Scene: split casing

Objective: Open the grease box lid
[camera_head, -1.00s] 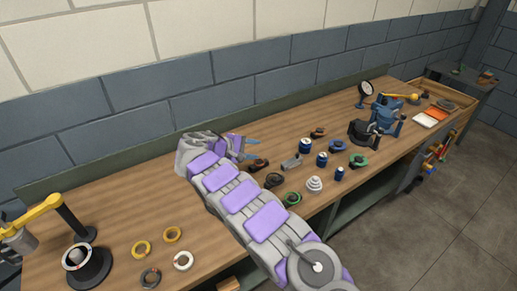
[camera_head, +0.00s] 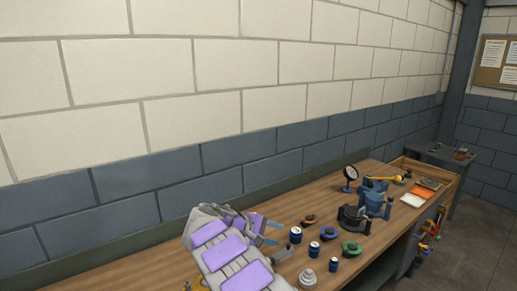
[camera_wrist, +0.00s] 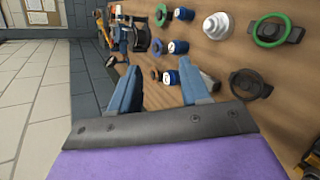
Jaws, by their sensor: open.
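I cannot make out which item is the grease box or its lid. My gripper (camera_head: 272,232) is open over the workbench (camera_head: 150,262), its blue fingers pointing right along it in the head view. A grey part (camera_wrist: 210,82) is partly hidden by that finger.
A white stepped piece (camera_wrist: 217,25), a green ring (camera_wrist: 270,30) and a black ring (camera_wrist: 250,85) lie to the right in the wrist view. A block wall (camera_head: 230,160) backs the bench.

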